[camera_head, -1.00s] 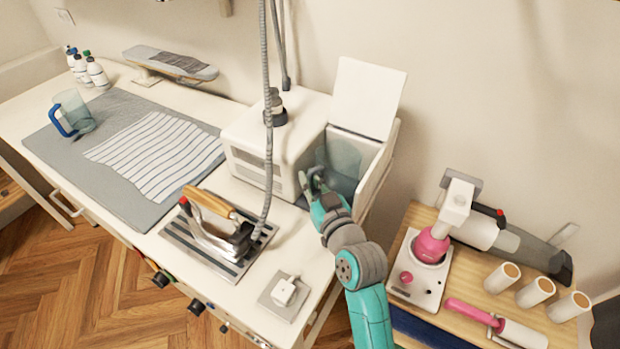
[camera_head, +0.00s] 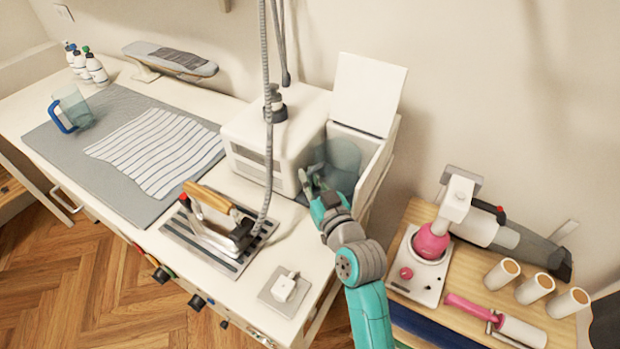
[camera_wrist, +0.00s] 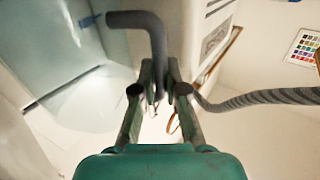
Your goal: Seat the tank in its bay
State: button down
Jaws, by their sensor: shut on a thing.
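The tank (camera_head: 343,156) is a translucent blue-green vessel with a dark grey handle. It is at the open bay (camera_head: 371,176) on the right side of the white steam station (camera_head: 281,130); I cannot tell how deep it sits. My gripper (camera_head: 309,178) is at the tank's front. In the wrist view my gripper (camera_wrist: 164,88) is shut on the bent grey handle (camera_wrist: 157,45), and the tank's clear wall (camera_wrist: 82,28) shows at upper left. The tank's bottom is hidden.
The bay's white lid (camera_head: 368,95) stands open. An iron (camera_head: 219,222) rests on its striped pad in front of the station, its hose rising. A blue-handled jug (camera_head: 72,109) stands on the grey mat at left. A wooden cart (camera_head: 420,215) with tools stands at right.

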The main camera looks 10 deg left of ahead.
jog(key=shift+r, duration=0.6)
jog(key=shift+f, duration=0.75)
dwell(0.8)
jog(key=c, duration=1.5)
grip_release()
jog(key=shift+f, duration=0.1)
jog(key=v, duration=1.1)
